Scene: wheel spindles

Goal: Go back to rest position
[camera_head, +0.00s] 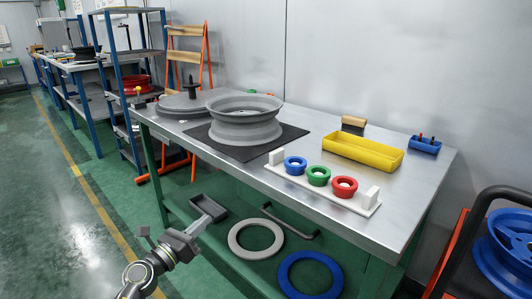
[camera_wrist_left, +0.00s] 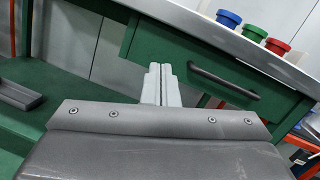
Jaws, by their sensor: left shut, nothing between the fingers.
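My left gripper (camera_head: 201,223) is in the lower middle of the head view, in front of the workbench and below the height of its top. Its fingers are shut and empty. In the left wrist view the two closed fingertips (camera_wrist_left: 161,70) point toward the bench's green drawer front with a dark handle. The gripper holds nothing. My right gripper is not in either view.
The metal workbench (camera_head: 284,184) carries a grey wheel rim (camera_head: 245,125) on a black mat, blue, green and red rings on a white holder, and a yellow tray (camera_head: 363,152). A grey ring (camera_head: 233,243) and blue ring (camera_head: 284,278) lie below. A red-framed cart (camera_head: 452,262) stands right.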

